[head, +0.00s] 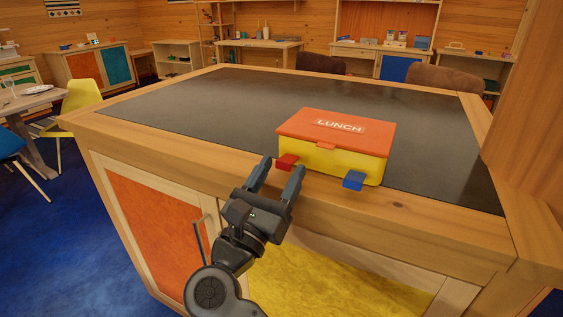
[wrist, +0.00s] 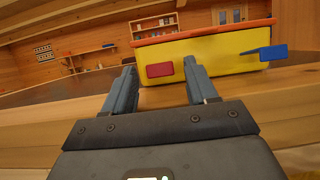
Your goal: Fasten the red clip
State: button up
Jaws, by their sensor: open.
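A lunch box (head: 338,150) with an orange lid marked LUNCH and a yellow body stands closed-lidded on the dark counter top near its front edge. Its red clip (head: 286,161) sticks out from the left of the front face; it also shows in the wrist view (wrist: 159,70). A blue clip (head: 354,180) sticks out from the right of the front; it also shows in the wrist view (wrist: 273,52). My gripper (head: 281,170) is open and empty, just in front of the box. In the wrist view, the red clip lies between the fingers, beyond their tips; contact is not visible.
The counter's wooden rim (head: 400,203) runs in front of the box, below my gripper. The dark top (head: 210,108) is clear to the left. A wooden post (head: 525,130) rises at the right. Brown chairs (head: 320,63) stand behind the counter.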

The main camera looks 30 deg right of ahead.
jog(key=shift+w+d+r, duration=0.25)
jog(key=shift+w+d, duration=0.15)
jog(key=shift+d, duration=0.15)
jog(key=c, duration=1.1)
jog(key=shift+o, duration=0.2)
jog(key=shift+r+p, duration=0.1)
jog(key=shift+p, duration=0.2)
